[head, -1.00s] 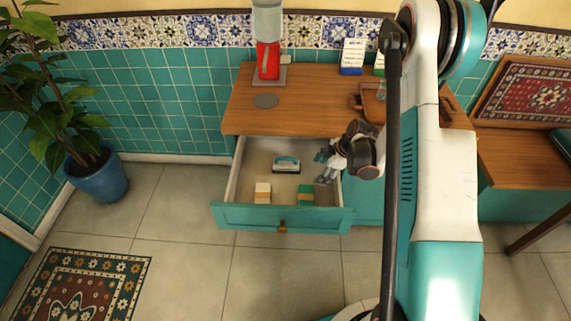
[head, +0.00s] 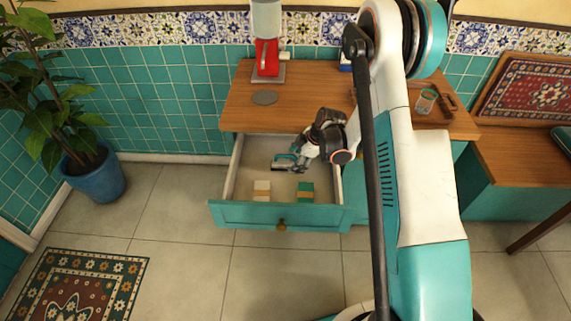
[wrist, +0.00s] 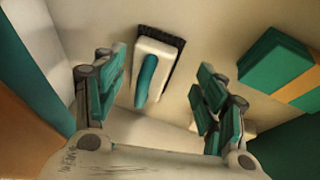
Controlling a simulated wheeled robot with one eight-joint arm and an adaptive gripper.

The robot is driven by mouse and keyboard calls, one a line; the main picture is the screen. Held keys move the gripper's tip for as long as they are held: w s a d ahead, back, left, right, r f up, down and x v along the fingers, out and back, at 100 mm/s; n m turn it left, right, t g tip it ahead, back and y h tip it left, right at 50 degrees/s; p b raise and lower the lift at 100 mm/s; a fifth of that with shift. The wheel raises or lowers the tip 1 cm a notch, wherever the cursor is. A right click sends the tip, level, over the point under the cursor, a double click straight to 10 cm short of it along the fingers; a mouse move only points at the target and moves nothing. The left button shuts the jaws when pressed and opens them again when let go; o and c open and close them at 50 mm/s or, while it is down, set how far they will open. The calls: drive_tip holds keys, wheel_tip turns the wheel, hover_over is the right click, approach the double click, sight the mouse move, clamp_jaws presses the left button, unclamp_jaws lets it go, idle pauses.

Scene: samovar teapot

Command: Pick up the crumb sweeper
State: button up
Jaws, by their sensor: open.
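The crumb sweeper (wrist: 153,72) is a small white brush with a teal handle and dark bristles along one edge. It lies on the floor of the open drawer (head: 232,213). In the head view the sweeper (head: 281,168) is partly hidden by my gripper (head: 290,160). In the wrist view my gripper (wrist: 163,98) is open, with its teal-padded fingers apart. The sweeper shows between the two fingers, nearer the left one, and beyond them. I see no contact between finger and sweeper.
A cream box (head: 262,190) and a green box with a tan band (head: 305,191) lie near the drawer's front. The green box also shows at right in the wrist view (wrist: 280,72). The drawer walls surround them. The wooden counter (head: 290,110) is above and behind.

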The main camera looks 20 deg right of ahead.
sight(291, 157)
drive_tip(key=shift+w+a+f+b, duration=0.2)
drive_tip(key=shift+w+a+b, duration=0.05)
drive_tip(key=shift+w+a, duration=0.25)
drive_tip(key=shift+w+a+f+b, duration=0.15)
drive_tip(key=shift+w+a+b, duration=0.1)
drive_tip(key=shift+w+a, duration=0.2)
drive_tip(key=shift+f, duration=0.25)
drive_tip(key=shift+c, duration=0.5)
drive_tip(key=c, duration=1.1)
drive_tip(key=shift+c, duration=0.2)
drive_tip(key=shift+r, duration=0.1)
